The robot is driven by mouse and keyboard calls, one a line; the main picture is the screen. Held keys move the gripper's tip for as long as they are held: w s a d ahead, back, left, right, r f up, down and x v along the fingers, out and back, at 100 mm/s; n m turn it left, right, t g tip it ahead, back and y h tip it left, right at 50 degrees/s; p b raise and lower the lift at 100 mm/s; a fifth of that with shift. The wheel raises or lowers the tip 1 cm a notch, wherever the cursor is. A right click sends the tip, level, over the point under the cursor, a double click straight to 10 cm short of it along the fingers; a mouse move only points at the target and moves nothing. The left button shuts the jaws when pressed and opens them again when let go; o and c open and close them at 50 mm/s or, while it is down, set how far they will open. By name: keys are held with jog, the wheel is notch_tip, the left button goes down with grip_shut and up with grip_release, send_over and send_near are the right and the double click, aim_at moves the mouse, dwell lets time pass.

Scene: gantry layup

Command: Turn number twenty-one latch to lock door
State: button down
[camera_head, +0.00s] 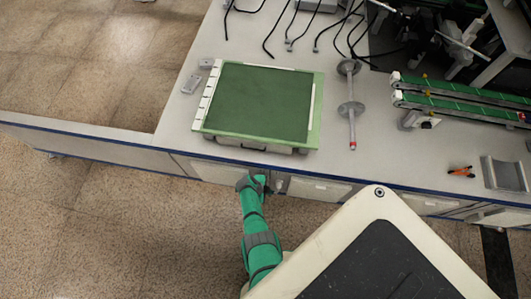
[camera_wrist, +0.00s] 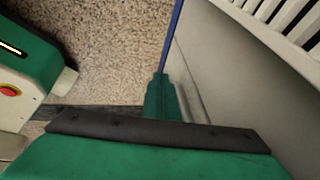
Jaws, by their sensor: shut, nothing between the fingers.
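A row of pale cabinet doors runs along the bench front; one door (camera_head: 216,173) is left of my gripper and another (camera_head: 318,190) is right of it. My gripper (camera_head: 262,181) is at the bench front between these doors, just under the blue edge. In the wrist view my gripper (camera_wrist: 163,98) is shut and empty, close beside a grey panel (camera_wrist: 240,85). I cannot tell whether it touches the panel. A small dark fitting (camera_head: 280,184) shows just right of my gripper; I cannot tell if it is a latch. No door number is readable.
A green mat (camera_head: 260,102) on a pale board lies on the bench above my gripper. A grey spindle with discs (camera_head: 351,108) and green conveyors (camera_head: 460,97) stand to the right. The tiled floor (camera_head: 110,225) at left is clear.

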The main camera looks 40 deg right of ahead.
jog(key=shift+w, duration=0.15)
jog(key=v, duration=1)
jog(key=shift+a+r, duration=0.25)
jog(key=shift+r, duration=0.1)
